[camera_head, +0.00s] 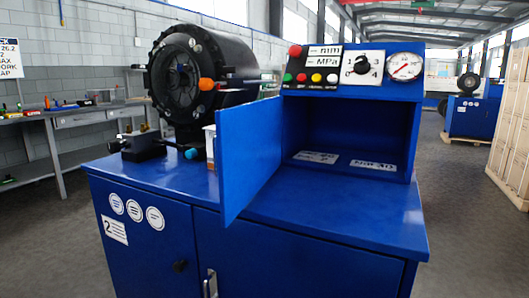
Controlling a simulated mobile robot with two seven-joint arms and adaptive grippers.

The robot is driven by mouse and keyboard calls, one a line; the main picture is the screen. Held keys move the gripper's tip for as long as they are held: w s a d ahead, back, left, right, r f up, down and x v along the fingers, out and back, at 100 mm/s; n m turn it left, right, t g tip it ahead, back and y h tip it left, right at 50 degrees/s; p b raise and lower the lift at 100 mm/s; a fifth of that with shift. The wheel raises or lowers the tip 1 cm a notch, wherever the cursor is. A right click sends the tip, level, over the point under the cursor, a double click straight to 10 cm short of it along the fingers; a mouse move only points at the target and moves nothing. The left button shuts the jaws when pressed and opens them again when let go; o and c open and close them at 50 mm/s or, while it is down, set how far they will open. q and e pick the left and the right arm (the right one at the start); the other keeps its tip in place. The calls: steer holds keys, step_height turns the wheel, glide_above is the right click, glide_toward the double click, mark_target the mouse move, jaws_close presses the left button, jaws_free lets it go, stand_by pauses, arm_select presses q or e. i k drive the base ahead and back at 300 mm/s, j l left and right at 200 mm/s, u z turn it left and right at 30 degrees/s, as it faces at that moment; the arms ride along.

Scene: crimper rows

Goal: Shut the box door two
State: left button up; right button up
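The box door (249,152) is a flat blue panel. It stands open on the left side of a blue box (418,140), swung out over the machine top towards me. The box is empty inside apart from two white labels (317,157) on its floor. A label marked 2 (115,230) is on the front of the blue cabinet (290,262) below. Neither of my grippers is in view.
A black round crimper head (178,80) stands on the cabinet left of the door. A control panel with buttons, a dial and a gauge (404,66) tops the box. A workbench (85,115) is at left, and wooden crates (512,125) are at right.

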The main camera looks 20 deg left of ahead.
mark_target(247, 141)
steer(key=i+j, duration=0.1)
steer(key=j, duration=0.45)
steer(key=i+j+z, duration=0.15)
steer(key=j, duration=0.95)
steer(key=k+l, duration=0.1)
steer(key=k, duration=0.2)
steer(key=j, duration=0.15)
